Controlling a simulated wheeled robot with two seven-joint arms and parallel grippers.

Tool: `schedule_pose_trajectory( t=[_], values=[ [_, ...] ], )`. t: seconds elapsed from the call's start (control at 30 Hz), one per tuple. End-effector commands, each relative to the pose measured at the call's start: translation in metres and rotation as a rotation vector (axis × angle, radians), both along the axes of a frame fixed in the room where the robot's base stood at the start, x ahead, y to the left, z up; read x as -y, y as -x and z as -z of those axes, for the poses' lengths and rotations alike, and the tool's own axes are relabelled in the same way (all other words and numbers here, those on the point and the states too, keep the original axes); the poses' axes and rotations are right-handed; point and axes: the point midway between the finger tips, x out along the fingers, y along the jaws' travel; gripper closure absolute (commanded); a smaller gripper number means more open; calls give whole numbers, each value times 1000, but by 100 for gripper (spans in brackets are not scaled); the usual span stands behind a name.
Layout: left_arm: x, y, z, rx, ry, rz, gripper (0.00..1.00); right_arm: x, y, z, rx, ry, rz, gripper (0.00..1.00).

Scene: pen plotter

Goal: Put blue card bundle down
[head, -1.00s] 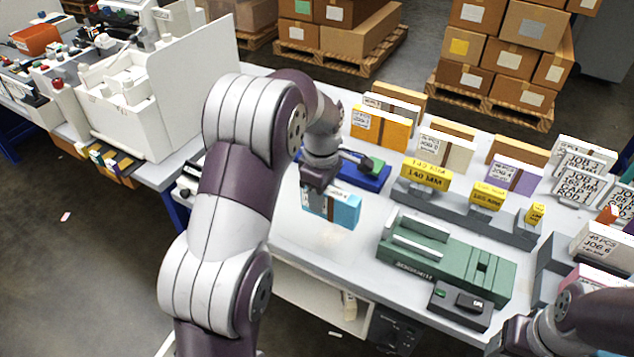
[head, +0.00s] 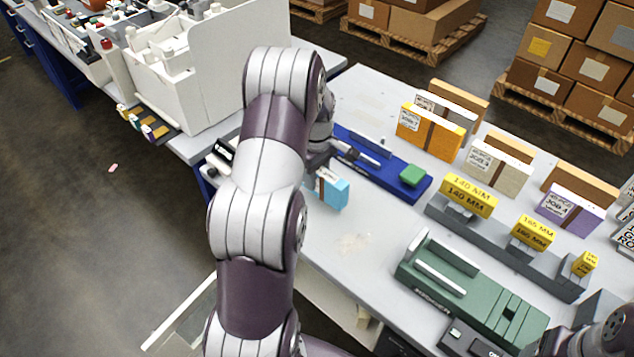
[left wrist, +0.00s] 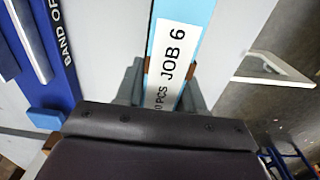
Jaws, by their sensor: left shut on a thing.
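The blue card bundle (head: 332,190) has a brown band and a white label. In the left wrist view the bundle (left wrist: 182,25) shows its label reading "JOB 6", between the two fingers. My left gripper (head: 314,180) is shut on it, near the table's left front edge, mostly hidden behind my arm in the head view. The fingers also show in the left wrist view (left wrist: 165,85). Whether the bundle touches the table (head: 330,232) cannot be told. My right arm shows at the lower right corner of the head view; its fingertips are not visible.
A blue machine (head: 375,165) with a green block (head: 412,175) lies just behind the bundle. A green machine (head: 470,290) stands to the right. Orange (head: 430,135), white and purple bundles stand at the back. Bare table lies between the bundle and the green machine.

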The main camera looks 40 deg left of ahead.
Motion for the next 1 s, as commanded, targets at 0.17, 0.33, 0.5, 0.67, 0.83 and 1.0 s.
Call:
schedule_pose_trajectory(
  t=[0.17,0.33,0.5,0.67,0.83,1.0],
  values=[
    [1,1,30,-3,2,0,100,0,0,-1,0,0,0,32],
    [1,1,31,-1,1,0,100,0,0,-1,0,0,0,32],
    [1,1,35,-2,1,-1,100,0,0,1,0,0,0,32],
    [1,1,34,-2,1,-1,36,0,0,0,0,0,0,32],
    [1,1,34,-2,1,-1,36,0,0,0,0,0,0,32],
    [1,0,18,1,-1,-1,36,0,0,-1,0,0,0,32]
  ],
)
